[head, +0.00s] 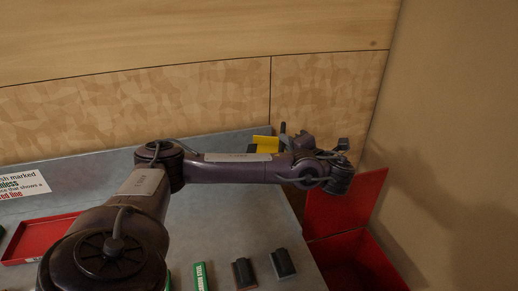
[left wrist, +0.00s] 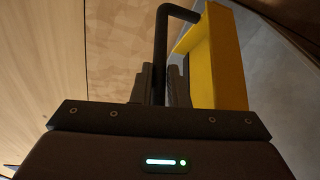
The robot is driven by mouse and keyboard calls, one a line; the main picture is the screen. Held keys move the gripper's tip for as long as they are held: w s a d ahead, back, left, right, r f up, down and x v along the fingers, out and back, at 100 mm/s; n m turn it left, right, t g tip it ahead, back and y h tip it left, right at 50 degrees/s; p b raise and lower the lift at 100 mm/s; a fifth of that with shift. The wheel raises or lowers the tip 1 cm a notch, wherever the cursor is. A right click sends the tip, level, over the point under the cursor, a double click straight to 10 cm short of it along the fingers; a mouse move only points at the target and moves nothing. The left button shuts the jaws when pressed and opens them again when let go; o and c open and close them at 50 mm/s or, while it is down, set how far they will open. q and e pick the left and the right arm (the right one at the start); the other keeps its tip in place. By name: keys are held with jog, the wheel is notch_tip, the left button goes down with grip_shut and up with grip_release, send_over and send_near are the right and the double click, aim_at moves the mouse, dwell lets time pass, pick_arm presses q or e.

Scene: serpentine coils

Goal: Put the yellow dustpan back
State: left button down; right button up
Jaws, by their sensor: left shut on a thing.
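The yellow dustpan (head: 264,143) shows small at the back edge of the grey table, partly hidden behind my left arm. In the left wrist view its yellow body (left wrist: 222,60) is at the upper right, with a bent black handle (left wrist: 160,45) beside it. My left gripper (left wrist: 162,85) is shut on the black handle, which stands between its two fingers. In the head view my left gripper (head: 284,138) is just right of the yellow part, near the wooden wall. Whether the dustpan touches the table cannot be told. My right gripper is out of view.
A red open bin (head: 318,246) stands right of the grey table (head: 235,220). A shallow red tray (head: 22,258) and a printed sign (head: 22,186) are at the left. Small dark blocks (head: 282,264) and a green item (head: 201,275) lie at the front. Walls close off the back and right.

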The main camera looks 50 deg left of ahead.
pick_arm(q)
notch_tip(320, 180, down, 20)
jog(key=b, duration=1.3)
jog(key=shift+w, duration=0.15)
jog(key=shift+d+f, duration=0.1)
jog(key=shift+f, duration=0.05)
jog(key=shift+f, duration=0.1)
jog(key=c, duration=1.9)
grip_release()
jog(key=shift+f, duration=0.2)
jog(key=o, duration=0.5)
jog(key=shift+r, duration=0.1)
